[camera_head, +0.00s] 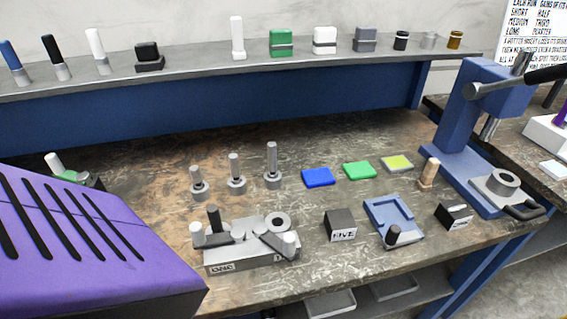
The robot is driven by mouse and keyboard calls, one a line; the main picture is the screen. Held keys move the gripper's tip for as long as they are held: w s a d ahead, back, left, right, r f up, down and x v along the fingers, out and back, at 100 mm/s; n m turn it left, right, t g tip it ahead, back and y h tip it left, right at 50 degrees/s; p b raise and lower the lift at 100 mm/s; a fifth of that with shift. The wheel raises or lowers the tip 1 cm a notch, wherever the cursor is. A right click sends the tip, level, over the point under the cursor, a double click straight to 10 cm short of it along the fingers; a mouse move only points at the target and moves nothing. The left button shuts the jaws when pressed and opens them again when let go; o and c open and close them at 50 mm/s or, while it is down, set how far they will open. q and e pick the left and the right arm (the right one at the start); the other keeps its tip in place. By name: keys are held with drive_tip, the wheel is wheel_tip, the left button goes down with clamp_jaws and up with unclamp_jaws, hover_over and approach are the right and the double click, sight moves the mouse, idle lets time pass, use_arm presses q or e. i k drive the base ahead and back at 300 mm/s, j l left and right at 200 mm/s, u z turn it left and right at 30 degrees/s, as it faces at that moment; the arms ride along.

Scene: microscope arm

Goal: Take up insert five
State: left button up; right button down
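Insert five is a small dark block with a white label reading FIVE (341,225). It stands on the workbench (135,160), right of the grey fixture and left of the blue tray-like holder. Nothing touches it. Another dark block with a white label (454,216) stands further right, its label too small to read. Neither of my grippers is in view.
A grey fixture (225,257) with clamps stands left of the block. A blue holder (385,212) with a black knob stands on its right. Behind are grey posts (236,173) and coloured pads (318,178). A blue press (459,120) stands right; a purple slotted housing (80,245) fills the left.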

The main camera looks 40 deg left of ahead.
sight(340, 224)
drive_tip(key=i+j+u, duration=0.1)
drive_tip(key=i+u, duration=0.2)
drive_tip(key=u, duration=0.15)
drive_tip(key=i+u, duration=0.3)
drive_tip(key=u, duration=0.15)
